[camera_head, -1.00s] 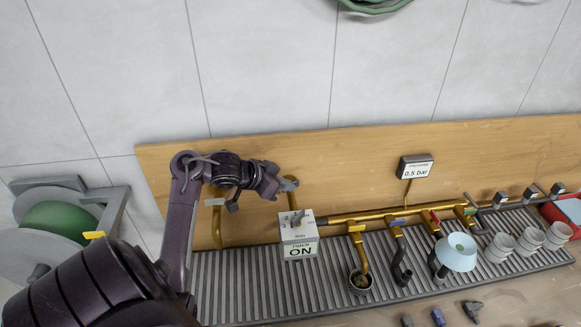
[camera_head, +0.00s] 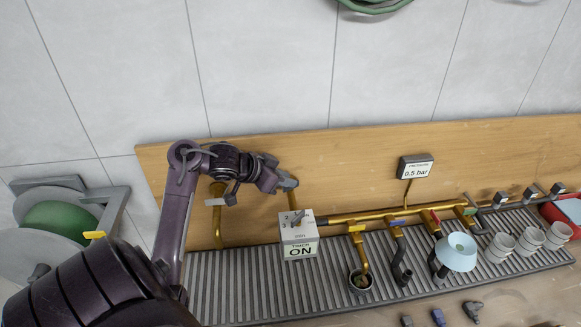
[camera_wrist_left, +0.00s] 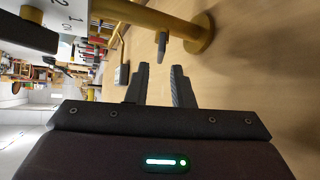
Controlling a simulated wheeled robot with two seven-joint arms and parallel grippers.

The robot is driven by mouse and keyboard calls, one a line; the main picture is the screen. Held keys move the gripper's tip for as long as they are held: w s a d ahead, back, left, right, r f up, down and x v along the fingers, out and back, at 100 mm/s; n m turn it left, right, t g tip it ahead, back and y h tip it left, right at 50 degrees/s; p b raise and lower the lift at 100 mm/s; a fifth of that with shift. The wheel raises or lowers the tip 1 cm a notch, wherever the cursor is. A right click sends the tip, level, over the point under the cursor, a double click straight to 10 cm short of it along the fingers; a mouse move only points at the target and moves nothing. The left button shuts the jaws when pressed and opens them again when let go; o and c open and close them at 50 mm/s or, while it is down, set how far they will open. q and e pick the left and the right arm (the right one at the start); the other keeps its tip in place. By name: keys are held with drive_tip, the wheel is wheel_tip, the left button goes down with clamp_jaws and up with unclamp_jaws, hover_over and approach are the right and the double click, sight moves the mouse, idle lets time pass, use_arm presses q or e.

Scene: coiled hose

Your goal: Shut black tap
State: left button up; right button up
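A dark grey lever (camera_wrist_left: 163,44) on a brass pipe end (camera_wrist_left: 200,32) shows in the left wrist view. It looks like the black tap, though its colour is hard to confirm. In the head view this grey fitting (camera_head: 288,184) stands above the timer box, against the wooden board. My left gripper (camera_head: 270,177) is just left of it. In the left wrist view the two fingers of this gripper (camera_wrist_left: 160,70) are apart with nothing between them. The lever lies just beyond the fingertips, in line with the gap. My right gripper is not in view.
The white timer box (camera_head: 298,233) reads ON. Brass taps with yellow, blue, red and green handles line the pipe (camera_head: 372,214) to the right. A pressure display (camera_head: 415,168) reads 0.5 bar. Cups and a light blue lamp-like object (camera_head: 456,252) stand on the grate (camera_head: 240,288).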

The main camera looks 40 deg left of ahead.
use_arm(q)
drive_tip(key=shift+r, duration=2.4)
